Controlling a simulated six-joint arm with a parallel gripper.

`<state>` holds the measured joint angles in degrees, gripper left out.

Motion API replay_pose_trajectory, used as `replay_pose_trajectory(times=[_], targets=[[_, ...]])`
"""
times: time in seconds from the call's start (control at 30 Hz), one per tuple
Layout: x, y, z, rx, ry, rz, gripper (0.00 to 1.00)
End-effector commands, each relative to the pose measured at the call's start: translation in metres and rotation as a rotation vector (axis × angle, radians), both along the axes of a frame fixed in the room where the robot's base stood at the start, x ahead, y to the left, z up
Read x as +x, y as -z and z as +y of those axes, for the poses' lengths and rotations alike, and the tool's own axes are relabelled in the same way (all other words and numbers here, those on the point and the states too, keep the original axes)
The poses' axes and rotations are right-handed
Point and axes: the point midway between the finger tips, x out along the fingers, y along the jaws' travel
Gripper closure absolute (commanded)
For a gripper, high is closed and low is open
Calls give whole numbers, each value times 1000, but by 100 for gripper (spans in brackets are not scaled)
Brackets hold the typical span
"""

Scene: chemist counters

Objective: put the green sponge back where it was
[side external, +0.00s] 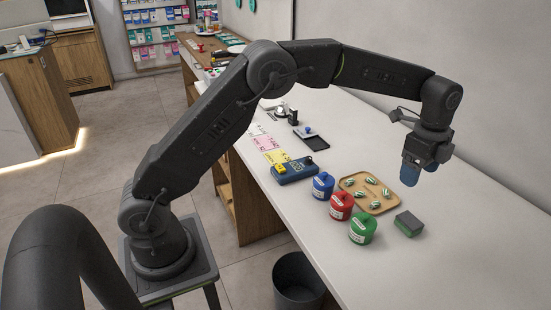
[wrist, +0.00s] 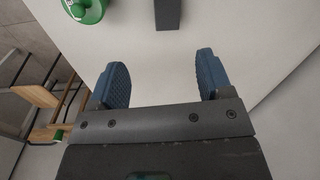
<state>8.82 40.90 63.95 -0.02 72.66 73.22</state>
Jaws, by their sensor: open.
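The green sponge (side external: 409,223) lies on the white counter, right of the green canister. Its top is dark grey and its lower side green. In the wrist view the dark top of the sponge (wrist: 168,14) shows at the upper edge, partly cut off, beyond my fingertips. My gripper (side external: 411,174) hangs above the counter, behind and above the sponge, with blue fingers pointing down. In the wrist view my gripper (wrist: 161,74) is open, with nothing between its fingers.
A green canister (side external: 362,230), a red canister (side external: 341,206) and a blue canister (side external: 323,185) stand in a row. Behind them is a wooden tray (side external: 352,182) with several striped pieces. A blue device (side external: 293,170) lies farther left. The counter right of the sponge is clear.

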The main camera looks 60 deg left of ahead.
Motion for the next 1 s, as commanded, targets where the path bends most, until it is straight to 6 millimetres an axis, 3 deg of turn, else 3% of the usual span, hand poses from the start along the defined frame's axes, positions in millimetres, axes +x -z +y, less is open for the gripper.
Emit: replay_pose_trajectory(times=[0.03, 0.2, 0.43, 0.57, 0.7, 0.83, 1.0], targets=[[-13, -23, 7, -7, -66, -27, 27], [-69, -78, 30, -45, -337, -109, 27], [-162, -119, 56, -125, -704, -211, 27], [-218, -122, 68, -186, -908, -265, 27], [-273, -111, 77, -259, -1114, -314, 27], [-310, -95, 82, -321, -1267, -346, 27], [-334, -79, 84, -368, -1374, -363, 27]])
